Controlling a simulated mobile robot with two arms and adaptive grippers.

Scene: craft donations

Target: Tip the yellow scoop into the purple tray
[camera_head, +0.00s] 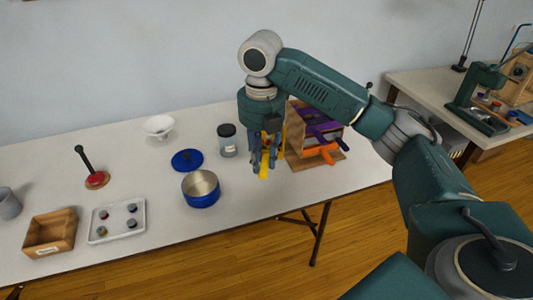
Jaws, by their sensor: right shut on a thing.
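My right gripper (264,165) points down above the right part of the white table and is shut on the yellow scoop (264,172). Only parts of the scoop show between and beside the fingers, so I cannot tell its tilt or what is in it. Behind and right of it, a wooden rack (296,116) holds purple pieces (322,128) and an orange piece (328,153). I cannot tell whether any purple piece is the purple tray. My left gripper is not in view.
Left of the gripper are a dark-lidded jar (228,147), an open blue pot (201,199), its blue lid (187,157) and a white bowl (159,125). A white tray (97,239) and a wooden box (42,241) stand at the front left.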

